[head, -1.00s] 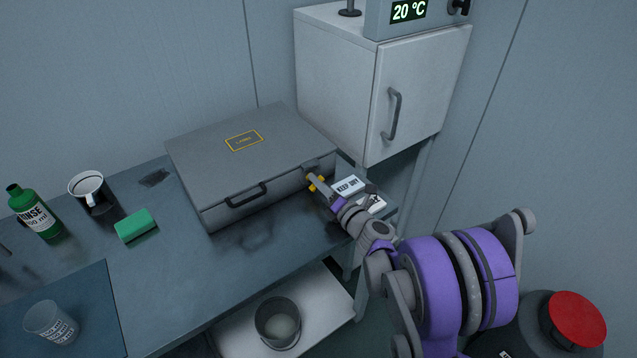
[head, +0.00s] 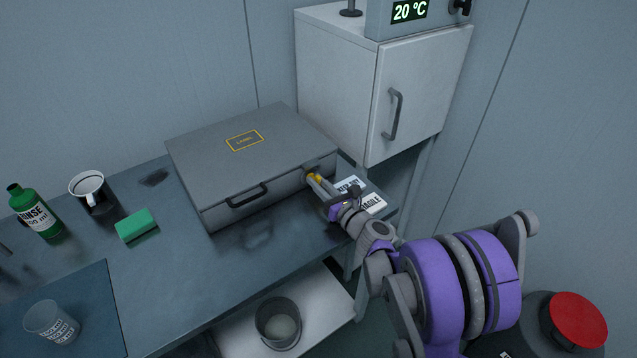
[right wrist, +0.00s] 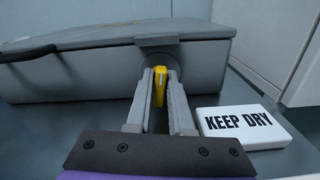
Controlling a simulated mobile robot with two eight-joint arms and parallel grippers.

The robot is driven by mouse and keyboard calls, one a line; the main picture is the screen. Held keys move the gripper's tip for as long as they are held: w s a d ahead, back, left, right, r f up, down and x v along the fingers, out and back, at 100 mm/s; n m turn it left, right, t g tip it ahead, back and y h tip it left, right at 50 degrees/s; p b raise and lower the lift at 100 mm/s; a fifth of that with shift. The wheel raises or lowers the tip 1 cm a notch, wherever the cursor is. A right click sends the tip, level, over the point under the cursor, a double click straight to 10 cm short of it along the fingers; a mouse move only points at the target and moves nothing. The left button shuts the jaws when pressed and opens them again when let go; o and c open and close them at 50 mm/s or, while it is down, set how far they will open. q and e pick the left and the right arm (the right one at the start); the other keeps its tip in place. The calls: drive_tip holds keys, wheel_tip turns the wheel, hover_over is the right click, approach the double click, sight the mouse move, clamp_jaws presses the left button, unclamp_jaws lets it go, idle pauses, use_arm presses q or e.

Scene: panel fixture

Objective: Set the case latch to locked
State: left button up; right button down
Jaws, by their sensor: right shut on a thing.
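The grey case (head: 250,165) lies closed on the bench, with a dark handle (head: 247,196) on its front. Its yellow latch (head: 314,176) is at the right end of the front. My left gripper is not in view.
A white KEEP DRY block (right wrist: 243,126) lies close to the right of the gripper. A green sponge (head: 136,225), a mug (head: 90,188), a green bottle (head: 36,212) and a clear cup (head: 52,323) stand left. A white cabinet (head: 340,90) stands behind.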

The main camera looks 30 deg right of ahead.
drive_tip(key=shift+n, duration=0.9)
drive_tip(key=c, duration=0.9)
unclamp_jaws()
drive_tip(key=s, duration=1)
drive_tip(key=shift+s+d, duration=0.4)
